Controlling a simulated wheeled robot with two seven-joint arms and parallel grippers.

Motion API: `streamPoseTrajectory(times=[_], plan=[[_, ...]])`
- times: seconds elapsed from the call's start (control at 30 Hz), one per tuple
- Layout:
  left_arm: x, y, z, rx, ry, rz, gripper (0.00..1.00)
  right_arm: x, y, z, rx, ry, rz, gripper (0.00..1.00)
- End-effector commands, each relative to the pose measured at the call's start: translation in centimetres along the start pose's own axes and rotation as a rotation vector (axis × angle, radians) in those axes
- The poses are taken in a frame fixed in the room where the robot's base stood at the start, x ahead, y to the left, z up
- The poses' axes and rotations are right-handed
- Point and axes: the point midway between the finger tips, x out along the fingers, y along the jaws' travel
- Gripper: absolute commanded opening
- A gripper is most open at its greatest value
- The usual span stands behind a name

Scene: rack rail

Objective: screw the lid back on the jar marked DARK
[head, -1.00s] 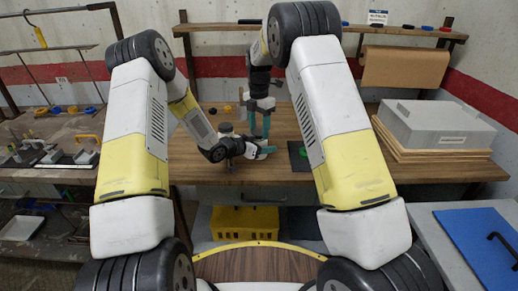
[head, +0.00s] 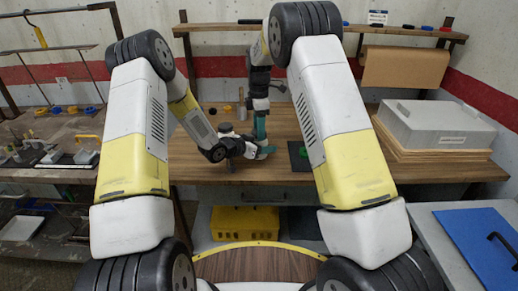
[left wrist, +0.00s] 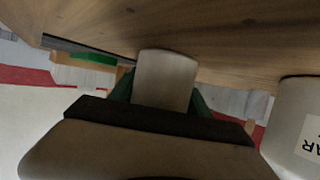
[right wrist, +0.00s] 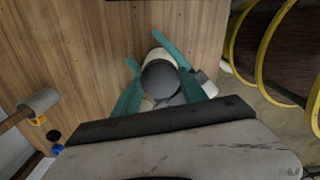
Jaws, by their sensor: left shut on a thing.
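My left gripper (head: 266,150) is shut on a pale jar, low over the bench. In the left wrist view this jar (left wrist: 165,78) sits between the green fingers; no label shows on that side. A dark grey lid (right wrist: 160,82) sits at the jar's top in the right wrist view; I cannot tell whether it is threaded on. My right gripper (right wrist: 160,88) points down from above, its teal fingers open on either side of the lid. A second pale jar (left wrist: 296,125) stands beside, with a label showing the letters AR; the rest is cut off.
A dark mat with a green disc (head: 303,152) lies right of the grippers on the wooden bench. A mallet (right wrist: 40,103) is at the bench's back. A grey case (head: 435,122) sits far right. Bare bench lies between.

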Motion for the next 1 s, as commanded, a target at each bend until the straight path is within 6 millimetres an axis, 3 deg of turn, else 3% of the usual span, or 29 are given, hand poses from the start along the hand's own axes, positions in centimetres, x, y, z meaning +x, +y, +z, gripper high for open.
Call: streamPoseTrajectory(times=[0.03,0.1,0.47,0.8,1.0], plan=[[0.0,0.1,-0.1,0.001,0.001,0.001,0.0,0.0,0.1,0.0,-0.001,0.0,0.002,0.58],[0.0,0.1,-0.1,0.001,0.001,0.001,0.0,0.0,0.0,0.0,-0.001,0.0,0.002,0.72],[0.0,0.0,-0.1,0.001,0.001,0.001,0.0,-0.2,0.0,0.0,-0.002,0.0,0.001,0.72],[0.0,0.0,-0.1,0.001,0.001,0.0,0.0,-4.1,0.1,0.0,-0.003,0.001,0.003,0.72],[0.0,0.0,-0.1,0.001,0.001,0.0,0.0,-4.6,0.0,0.0,-0.003,0.0,0.001,0.72]])
